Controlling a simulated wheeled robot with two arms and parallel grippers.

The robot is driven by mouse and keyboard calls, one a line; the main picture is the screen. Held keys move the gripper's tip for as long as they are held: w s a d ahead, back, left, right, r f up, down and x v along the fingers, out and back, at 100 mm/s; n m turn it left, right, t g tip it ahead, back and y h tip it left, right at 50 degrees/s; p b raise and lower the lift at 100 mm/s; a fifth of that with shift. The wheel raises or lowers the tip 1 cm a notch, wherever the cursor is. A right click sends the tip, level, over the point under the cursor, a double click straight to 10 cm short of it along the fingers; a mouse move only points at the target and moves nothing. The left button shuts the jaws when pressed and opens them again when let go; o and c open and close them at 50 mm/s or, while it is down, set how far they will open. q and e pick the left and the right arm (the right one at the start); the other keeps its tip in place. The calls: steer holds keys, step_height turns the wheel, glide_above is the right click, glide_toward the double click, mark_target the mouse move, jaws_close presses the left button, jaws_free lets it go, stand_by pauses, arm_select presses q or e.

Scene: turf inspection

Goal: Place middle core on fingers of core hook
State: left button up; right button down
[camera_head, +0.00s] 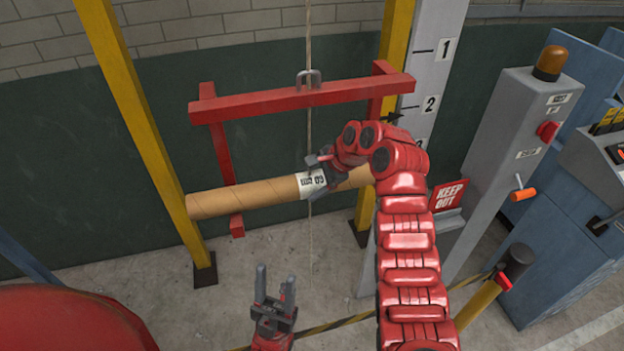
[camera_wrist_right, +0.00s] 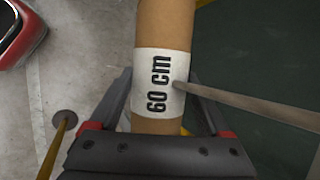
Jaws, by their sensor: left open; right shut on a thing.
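The core is a brown cardboard tube (camera_head: 240,197) with a white 60 cm label; it also shows in the wrist view (camera_wrist_right: 165,25). My right gripper (camera_head: 320,172) is shut around it at the label (camera_wrist_right: 160,85). The core hook is a red frame (camera_head: 290,100) hanging from a rope, with a bar on top and an arm down each side. Its left arm passes behind the tube, and its red lower end (camera_head: 237,226) shows just below; contact cannot be told. The right lower end is hidden. My left gripper (camera_head: 274,300) is open and empty, below the tube.
Yellow posts (camera_head: 140,135) stand left and right of the hook. A numbered grey column (camera_head: 425,75) is at the right, beside a grey control box (camera_head: 515,130) with an orange lamp. A black-yellow barrier (camera_head: 340,322) crosses the front. The floor below the tube looks clear.

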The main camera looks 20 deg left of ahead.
mark_target(316, 179)
jaws_free()
steer(key=shift+d+r+b, duration=0.3)
steer(key=shift+r+b, duration=0.05)
steer(key=b+v, duration=0.1)
steer(key=v, duration=0.2)
steer(key=shift+d+r+b, duration=0.2)
steer(key=shift+r+b, duration=0.1)
steer(key=shift+b, duration=0.1)
steer(key=p+v, duration=0.3)
steer(key=v, duration=0.4)
steer(key=shift+r, duration=0.2)
steer(key=shift+s+d, duration=0.1)
